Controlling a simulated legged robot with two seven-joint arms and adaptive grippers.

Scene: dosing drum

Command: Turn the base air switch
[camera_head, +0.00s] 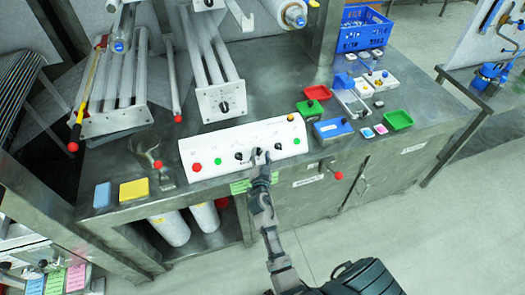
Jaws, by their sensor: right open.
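A white control panel (205,152) lies along the front of the metal bench. It carries a red button, two green buttons, several black knobs and a yellow-orange knob at its right end. Its labels are too small to read, so I cannot tell which knob is the base air switch. My right gripper (259,157) is open at the panel's front middle, by the black knobs. Its fingers partly cover a knob, and I cannot tell whether they touch it. My left gripper is not in view.
Blue (102,195) and yellow (134,190) blocks lie left on the bench. A blue box (333,129), a green tray (398,120) and small devices stand right. A blue crate (364,30) is at the back. A red-knobbed lever (338,175) sticks out in front.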

